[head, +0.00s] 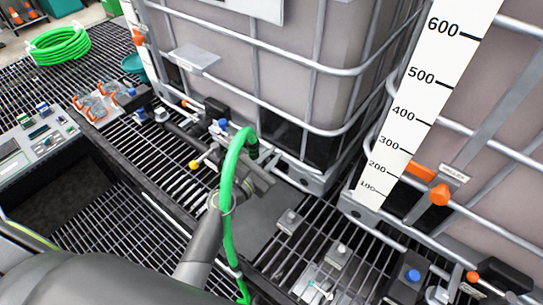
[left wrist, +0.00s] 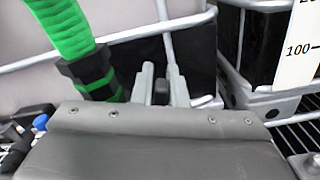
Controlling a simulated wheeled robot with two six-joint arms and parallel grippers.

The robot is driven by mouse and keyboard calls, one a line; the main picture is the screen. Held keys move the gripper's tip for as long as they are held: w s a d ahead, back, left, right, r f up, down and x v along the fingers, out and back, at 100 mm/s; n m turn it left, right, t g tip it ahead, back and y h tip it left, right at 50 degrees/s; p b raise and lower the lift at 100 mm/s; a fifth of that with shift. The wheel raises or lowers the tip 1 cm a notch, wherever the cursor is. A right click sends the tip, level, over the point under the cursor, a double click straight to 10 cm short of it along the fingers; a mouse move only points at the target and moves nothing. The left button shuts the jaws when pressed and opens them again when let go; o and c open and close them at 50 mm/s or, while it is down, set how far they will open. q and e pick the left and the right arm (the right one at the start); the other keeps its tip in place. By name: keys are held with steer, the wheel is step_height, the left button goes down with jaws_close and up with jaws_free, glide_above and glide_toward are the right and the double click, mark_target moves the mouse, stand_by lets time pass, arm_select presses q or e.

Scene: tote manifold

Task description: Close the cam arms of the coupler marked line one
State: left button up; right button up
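A green hose (head: 229,170) arches down to a dark coupler (head: 252,151) at the foot of the left tote. In the left wrist view the coupler (left wrist: 98,78) is black with green bands, left of my fingers. I can read no line-one mark on it, and its cam arms are not clearly visible. My left gripper (head: 266,178) is low beside the coupler, behind the hose. In the left wrist view its two light grey fingers (left wrist: 160,80) stand upright with a narrow gap and a dark piece low between them; whether they grip it is unclear. My right gripper is out of view.
Caged totes stand at the back, one with a white level scale (head: 421,95) and an orange valve handle (head: 439,194). Pipe fittings with a blue knob (head: 222,124) lie left of the coupler. A control panel (head: 38,135) and a coiled green hose (head: 59,45) are farther left.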

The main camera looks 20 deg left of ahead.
arm_select(q)
steer(key=o, duration=0.3)
steer(key=shift+o, duration=0.2)
step_height(320, 180, down, 4)
steer(key=s+d+m+b, duration=0.1)
steer(key=d+m+b, duration=0.2)
steer(key=m+b, duration=0.75)
steer(key=s+a+m+b, duration=0.2)
steer(key=s+a+b, duration=0.3)
steer(key=s, duration=1.2)
steer(key=a+f+m+g+y, duration=0.1)
steer(key=a+f+m+g, duration=0.2)
steer(key=f+m, duration=0.6)
steer(key=s+a+f+m+g+y, duration=0.1)
steer(key=a+f+m+g+y, duration=0.1)
steer(key=f+m, duration=0.8)
steer(key=shift+a+m+g+y+b, duration=0.35)
steer(key=shift+a+m+g, duration=0.5)
steer(key=shift+m, duration=1)
